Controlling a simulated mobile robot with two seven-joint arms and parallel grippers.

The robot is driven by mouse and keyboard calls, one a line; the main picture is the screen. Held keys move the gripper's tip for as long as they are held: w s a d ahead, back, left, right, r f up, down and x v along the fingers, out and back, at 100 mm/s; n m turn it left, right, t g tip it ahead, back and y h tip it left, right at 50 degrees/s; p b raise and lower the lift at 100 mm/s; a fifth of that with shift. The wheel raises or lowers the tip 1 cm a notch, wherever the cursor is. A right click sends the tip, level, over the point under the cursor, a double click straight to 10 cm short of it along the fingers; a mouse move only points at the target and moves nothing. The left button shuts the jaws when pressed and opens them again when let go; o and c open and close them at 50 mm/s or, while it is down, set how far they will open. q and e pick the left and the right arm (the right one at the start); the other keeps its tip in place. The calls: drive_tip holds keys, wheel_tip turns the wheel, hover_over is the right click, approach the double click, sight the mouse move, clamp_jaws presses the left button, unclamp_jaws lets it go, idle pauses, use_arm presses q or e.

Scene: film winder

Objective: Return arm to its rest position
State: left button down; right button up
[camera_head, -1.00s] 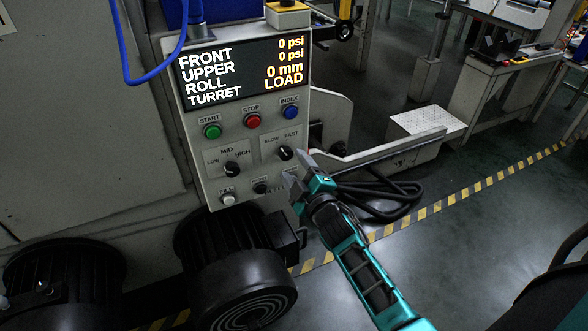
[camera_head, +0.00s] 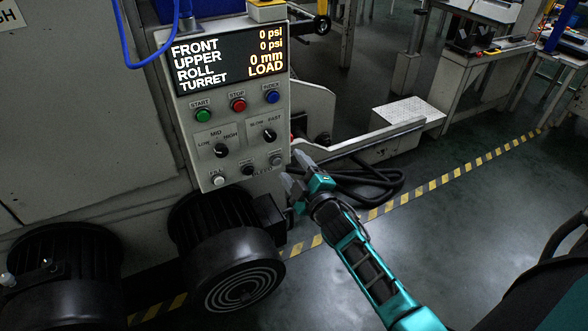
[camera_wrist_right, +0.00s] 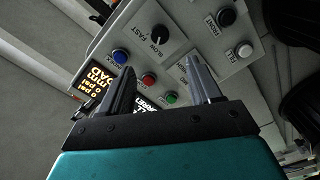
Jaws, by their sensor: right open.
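My right arm reaches up from the bottom right in the head view. Its teal and black right gripper (camera_head: 294,172) is open and empty, just right of the lower right corner of the grey control panel (camera_head: 235,115). In the right wrist view the open gripper (camera_wrist_right: 163,82) has its two grey fingers apart with nothing between them, and the panel (camera_wrist_right: 190,50) lies beyond, with its knob and buttons. Whether a finger touches the panel cannot be told. My left gripper is not in view.
Two black motors (camera_head: 225,245) stand below the panel. Black cables (camera_head: 365,180) lie on the floor behind the gripper. A blue hose (camera_head: 150,60) hangs at the upper left. A yellow-black floor stripe (camera_head: 440,183) crosses behind; open floor lies to the right.

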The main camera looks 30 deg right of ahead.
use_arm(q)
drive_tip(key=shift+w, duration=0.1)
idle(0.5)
use_arm(e)
drive_tip(key=s+a+f+m+g+y, duration=0.2)
drive_tip(key=s+a+f+m+g, duration=0.15)
drive_tip(key=s+a, duration=0.5)
drive_tip(key=s+a+f+m+g+y, duration=0.1)
drive_tip(key=s+a+f+m+g, duration=0.3)
drive_tip(key=s, duration=0.8)
use_arm(q)
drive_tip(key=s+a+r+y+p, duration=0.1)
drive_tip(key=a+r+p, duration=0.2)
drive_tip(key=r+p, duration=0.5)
drive_tip(key=p, duration=0.4)
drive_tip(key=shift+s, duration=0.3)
use_arm(e)
wheel_tip(320, 180, up, 9)
drive_tip(key=s+d, duration=0.1)
drive_tip(key=s, duration=0.1)
drive_tip(key=shift+d+m, duration=0.25)
drive_tip(key=shift+m, duration=0.2)
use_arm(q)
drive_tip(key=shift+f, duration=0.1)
use_arm(e)
drive_tip(key=shift+r, duration=0.15)
